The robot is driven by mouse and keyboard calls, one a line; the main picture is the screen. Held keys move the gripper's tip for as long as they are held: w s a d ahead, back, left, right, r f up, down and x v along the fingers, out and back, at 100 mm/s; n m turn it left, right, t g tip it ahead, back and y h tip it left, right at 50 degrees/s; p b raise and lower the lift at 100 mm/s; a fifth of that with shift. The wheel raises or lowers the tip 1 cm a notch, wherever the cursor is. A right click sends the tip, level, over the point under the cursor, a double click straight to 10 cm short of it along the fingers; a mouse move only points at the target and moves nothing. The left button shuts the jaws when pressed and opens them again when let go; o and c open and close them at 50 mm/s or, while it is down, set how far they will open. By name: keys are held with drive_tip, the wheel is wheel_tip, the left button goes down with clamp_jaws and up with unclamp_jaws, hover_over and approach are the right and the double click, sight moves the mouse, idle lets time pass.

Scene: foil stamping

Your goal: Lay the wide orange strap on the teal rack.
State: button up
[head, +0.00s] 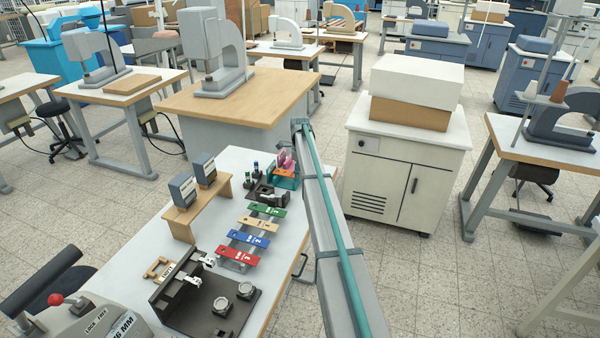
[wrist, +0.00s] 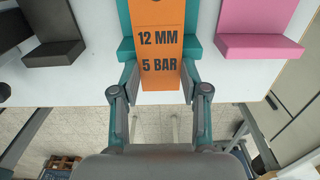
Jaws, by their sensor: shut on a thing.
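The wide orange strap (wrist: 160,50) is marked "12 MM" and "5 BAR" in the wrist view. My gripper (wrist: 160,82) is shut on its near end, one finger at each side edge. The strap lies lengthwise over the middle of the teal rack (wrist: 196,48), whose parts show on both sides of it. I cannot tell whether the strap touches the rack. In the head view the orange strap (head: 285,171) is a small patch over the teal rack (head: 288,183) at the table's far right, partly hidden by my arm.
A pink rack (wrist: 258,46) stands right of the teal one, and a dark rack (wrist: 54,54) stands left. Green, tan, blue and red straps (head: 248,238) lie on a stand nearer on the white table (head: 135,245). Two dark boxes (head: 183,190) sit on a wooden shelf (head: 182,227).

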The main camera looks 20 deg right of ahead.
drive_tip(key=o, duration=1.1)
drive_tip(key=shift+r, duration=0.15)
wheel_tip(320, 180, up, 12)
drive_tip(key=shift+s+f, duration=0.1)
drive_tip(key=shift+f, duration=0.1)
